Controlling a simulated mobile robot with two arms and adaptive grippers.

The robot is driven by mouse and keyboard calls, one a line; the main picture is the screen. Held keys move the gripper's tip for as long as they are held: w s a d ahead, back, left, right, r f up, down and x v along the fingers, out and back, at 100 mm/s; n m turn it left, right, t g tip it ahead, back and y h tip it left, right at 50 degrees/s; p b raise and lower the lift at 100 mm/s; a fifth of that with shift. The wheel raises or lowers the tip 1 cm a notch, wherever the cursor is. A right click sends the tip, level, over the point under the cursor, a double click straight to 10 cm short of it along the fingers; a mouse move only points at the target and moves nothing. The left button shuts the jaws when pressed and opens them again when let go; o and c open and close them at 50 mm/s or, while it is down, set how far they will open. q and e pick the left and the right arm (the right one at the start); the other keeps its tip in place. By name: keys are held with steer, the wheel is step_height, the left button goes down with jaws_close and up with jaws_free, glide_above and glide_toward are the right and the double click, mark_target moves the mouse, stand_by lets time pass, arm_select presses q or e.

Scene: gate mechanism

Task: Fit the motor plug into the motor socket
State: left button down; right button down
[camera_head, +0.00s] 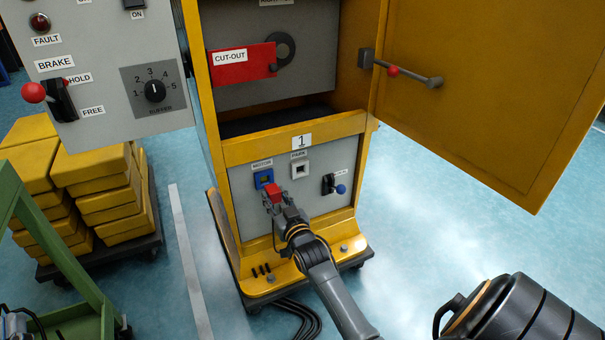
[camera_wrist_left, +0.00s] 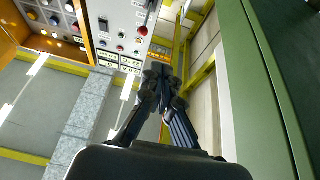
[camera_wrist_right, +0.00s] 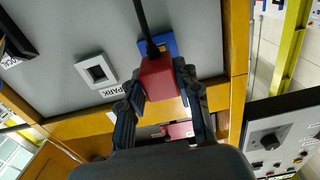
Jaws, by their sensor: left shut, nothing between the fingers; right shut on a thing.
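The motor plug is a red block (camera_head: 273,192) with a black cable, also in the right wrist view (camera_wrist_right: 157,80). My right gripper (camera_head: 275,198) is shut on it, with one finger on each side. The motor socket (camera_head: 264,179) is a blue-framed square on the grey lower panel, under a MOTOR label. The plug is just in front of the socket and covers its lower part in the head view; the blue frame (camera_wrist_right: 165,44) also shows behind the plug in the right wrist view. Any remaining gap is hard to judge. My left gripper (camera_wrist_left: 163,84) is shut and empty, away from the panel.
The white PARK socket (camera_head: 300,169) is right of the motor socket, then a blue-knobbed lever (camera_head: 340,188). The yellow cabinet door (camera_head: 490,90) stands open at right. Yellow blocks (camera_head: 105,190) are stacked at left, near a green frame (camera_head: 60,250).

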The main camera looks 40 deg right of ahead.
mark_target(270, 185)
steer(key=shift+w, duration=0.1)
stand_by(0.4)
